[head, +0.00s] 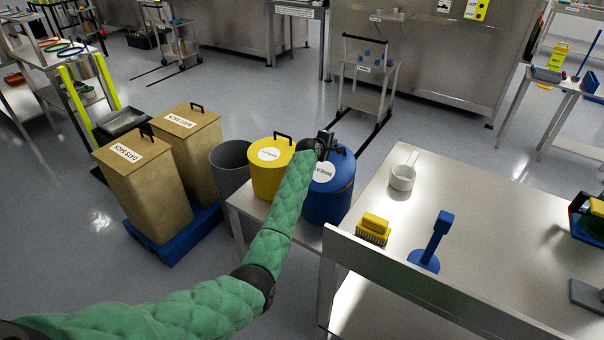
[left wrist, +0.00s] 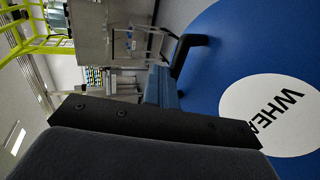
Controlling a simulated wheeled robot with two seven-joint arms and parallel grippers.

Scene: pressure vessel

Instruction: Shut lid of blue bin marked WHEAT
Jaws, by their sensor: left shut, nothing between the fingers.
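The blue bin (head: 328,205) marked WHEAT stands at the right end of a low bench. Its round blue lid (head: 345,165) lies over the top and carries a white label. My left gripper (head: 322,143) is shut and empty at the lid's far left side, and the gripper and arm hide part of the lid. In the left wrist view, the lid (left wrist: 230,60) fills the right side with its label and black handle (left wrist: 187,48). The shut left fingers (left wrist: 162,85) are close to this handle; I cannot tell whether they touch. Any small gap under the lid is hidden. My right gripper is not in view.
A yellow bin (head: 268,185) stands left of the blue bin, with a grey bin (head: 232,165) beyond it. Two tan bins (head: 140,190) stand further left. A steel table (head: 480,210) with a brush (head: 373,229) and white pot (head: 402,177) is close on the right.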

